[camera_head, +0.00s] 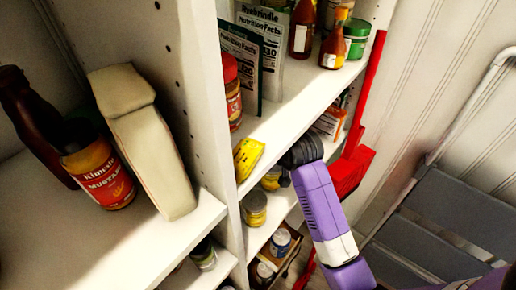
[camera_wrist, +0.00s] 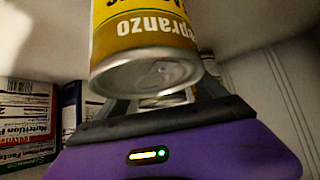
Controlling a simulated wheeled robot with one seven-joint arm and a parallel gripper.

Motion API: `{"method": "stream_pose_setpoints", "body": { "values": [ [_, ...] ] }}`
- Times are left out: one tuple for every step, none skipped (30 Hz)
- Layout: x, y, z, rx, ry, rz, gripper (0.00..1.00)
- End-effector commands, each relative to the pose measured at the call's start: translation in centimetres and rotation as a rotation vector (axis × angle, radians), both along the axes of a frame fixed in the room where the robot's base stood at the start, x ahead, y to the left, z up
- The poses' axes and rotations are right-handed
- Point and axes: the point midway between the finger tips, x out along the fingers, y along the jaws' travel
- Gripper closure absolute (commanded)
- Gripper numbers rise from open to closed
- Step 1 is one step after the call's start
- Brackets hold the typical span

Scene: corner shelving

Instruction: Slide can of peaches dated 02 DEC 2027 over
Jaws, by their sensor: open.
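A can with a yellow label (camera_wrist: 145,28) fills the top middle of the wrist view, its metal end (camera_wrist: 150,75) facing the camera. The label shows part of the word "pranzo"; I see no date. My gripper's open fingers (camera_wrist: 162,101) are at the can's near end, one on each side; whether they touch it is unclear.
Several cans (camera_head: 254,208) stand on the lower shelves. A red-lidded jar (camera_head: 232,92), boxes (camera_head: 268,45) and bottles (camera_head: 335,42) stand on the upper right shelf. A step ladder (camera_head: 450,215) is at right.

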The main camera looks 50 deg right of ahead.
Motion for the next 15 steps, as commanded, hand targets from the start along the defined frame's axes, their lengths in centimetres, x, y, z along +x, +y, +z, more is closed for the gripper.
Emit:
{"method": "stream_pose_setpoints", "body": {
  "values": [
    [0.01,0.00,0.01,0.000,0.000,0.000,0.19],
    [0.00,0.00,0.01,0.000,0.000,0.000,0.19],
    [0.00,0.00,0.01,0.000,0.000,0.000,0.19],
    [0.00,0.00,0.01,0.000,0.000,0.000,0.19],
    [0.00,0.00,0.01,0.000,0.000,0.000,0.21],
    [-0.01,0.00,0.02,0.000,0.000,0.000,0.29],
    [-0.01,0.00,0.02,0.000,0.000,0.000,0.35],
    [-0.01,0.00,0.02,0.000,0.000,0.000,0.40],
    [-0.01,0.00,0.02,0.000,0.000,0.000,0.48],
    [-0.01,0.00,0.02,0.000,0.000,0.000,0.54],
    [-0.01,0.00,0.02,0.000,0.000,0.000,0.60],
    [-0.01,0.01,0.03,0.000,0.000,0.000,0.68],
    [-0.01,0.01,0.03,0.000,0.000,0.000,0.74],
    [-0.01,0.01,0.03,0.000,0.000,0.000,0.80],
    [-0.02,0.01,0.02,0.000,0.000,0.000,0.88]
  ]
}}
